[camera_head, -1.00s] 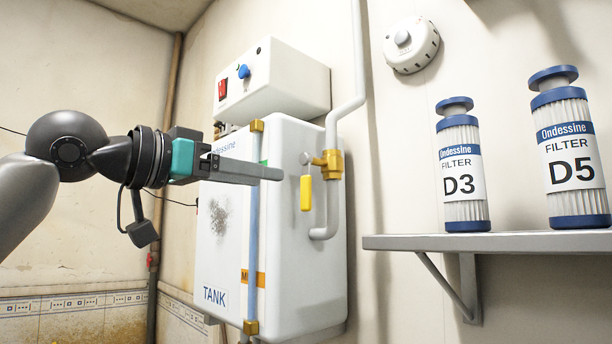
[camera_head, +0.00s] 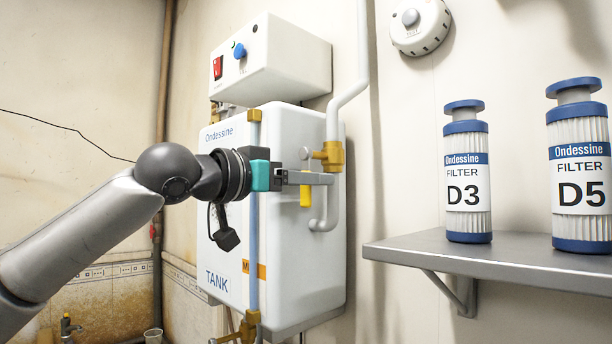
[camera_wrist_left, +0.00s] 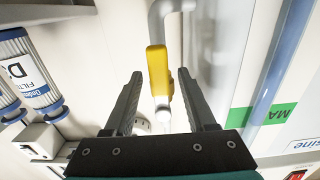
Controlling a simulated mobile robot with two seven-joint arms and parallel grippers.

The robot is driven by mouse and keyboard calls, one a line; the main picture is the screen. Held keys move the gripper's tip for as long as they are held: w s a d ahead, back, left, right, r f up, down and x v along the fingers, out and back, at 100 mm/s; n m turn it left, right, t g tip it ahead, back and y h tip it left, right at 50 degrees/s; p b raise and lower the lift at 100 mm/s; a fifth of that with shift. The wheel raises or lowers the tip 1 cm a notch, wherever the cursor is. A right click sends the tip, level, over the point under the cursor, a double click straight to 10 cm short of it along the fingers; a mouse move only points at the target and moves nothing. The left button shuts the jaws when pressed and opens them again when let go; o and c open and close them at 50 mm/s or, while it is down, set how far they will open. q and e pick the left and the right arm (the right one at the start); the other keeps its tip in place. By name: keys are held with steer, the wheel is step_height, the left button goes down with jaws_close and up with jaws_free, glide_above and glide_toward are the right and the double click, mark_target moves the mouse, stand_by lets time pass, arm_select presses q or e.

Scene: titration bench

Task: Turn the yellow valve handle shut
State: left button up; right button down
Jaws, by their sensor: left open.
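The yellow valve handle (camera_head: 306,197) hangs straight down from the brass valve (camera_head: 332,157) on the pipe at the tank's right side. My left gripper (camera_head: 330,179) is level with the handle's upper part, and its finger hides part of it in the head view. In the left wrist view the yellow handle (camera_wrist_left: 158,70) shows between the two open fingertips of my left gripper (camera_wrist_left: 159,74), with a gap on each side. A pale round knob (camera_wrist_left: 163,110) shows at the handle's pivot end. My right gripper is not in view.
The white tank (camera_head: 300,270) and a control box (camera_head: 285,65) are on the wall. A grey pipe (camera_head: 362,50) runs up beside them. A shelf (camera_head: 480,255) at right holds filters D3 (camera_head: 467,190) and D5 (camera_head: 580,185). The wall between pipe and shelf is clear.

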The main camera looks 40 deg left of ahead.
arm_select(q)
steer(key=shift+c, duration=0.3)
jaws_close()
stand_by(1.1)
